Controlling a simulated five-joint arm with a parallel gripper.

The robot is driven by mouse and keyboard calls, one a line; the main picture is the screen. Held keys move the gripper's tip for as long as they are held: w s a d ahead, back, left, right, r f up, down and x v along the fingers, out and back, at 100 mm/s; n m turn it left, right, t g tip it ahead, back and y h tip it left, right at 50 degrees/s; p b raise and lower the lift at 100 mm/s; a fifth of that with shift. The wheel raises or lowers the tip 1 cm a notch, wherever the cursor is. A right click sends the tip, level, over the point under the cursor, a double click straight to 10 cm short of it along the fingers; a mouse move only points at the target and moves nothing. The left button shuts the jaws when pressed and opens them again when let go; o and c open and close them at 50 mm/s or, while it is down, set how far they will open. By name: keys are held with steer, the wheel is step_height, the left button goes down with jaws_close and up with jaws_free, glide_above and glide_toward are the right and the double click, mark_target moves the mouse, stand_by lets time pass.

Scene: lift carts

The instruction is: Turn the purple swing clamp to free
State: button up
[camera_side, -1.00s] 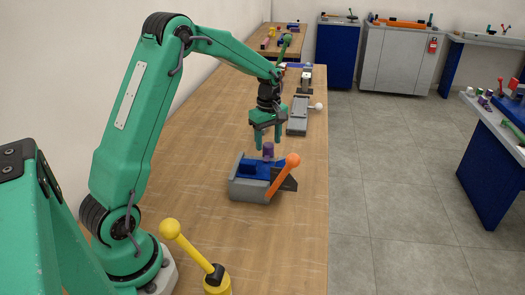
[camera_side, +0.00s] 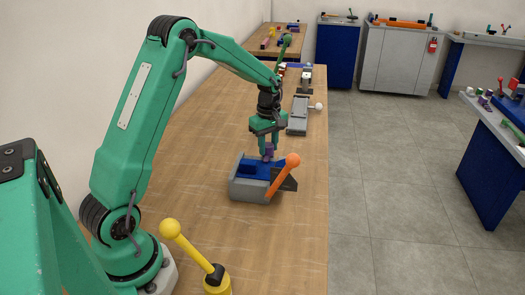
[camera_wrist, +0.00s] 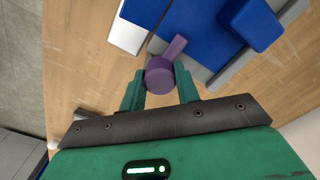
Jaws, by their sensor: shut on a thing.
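The purple swing clamp (camera_side: 269,152) stands at the far edge of a blue and grey fixture (camera_side: 243,190) on the wooden bench. In the wrist view the clamp (camera_wrist: 160,78) shows a round purple post top with a short arm pointing up and right, over the blue part of the fixture (camera_wrist: 195,45). My gripper (camera_side: 268,150) is lowered over the clamp, its fingers on either side of the post. In the wrist view my gripper (camera_wrist: 160,90) is shut on the round post. The lower part of the post is hidden.
An orange ball-ended lever (camera_side: 283,175) leans up at the fixture's right side, close to my gripper. A yellow ball-ended lever (camera_side: 190,247) stands nearer the camera. A grey device with a white knob (camera_side: 300,115) lies farther back. The bench is bare left of the fixture.

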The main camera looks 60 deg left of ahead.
steer(key=shift+m, duration=0.4)
steer(key=m, duration=0.8)
steer(key=shift+m, duration=0.3)
steer(key=m, duration=0.4)
steer(key=shift+m, duration=2.3)
steer(key=o, duration=1)
steer(key=shift+c, duration=0.2)
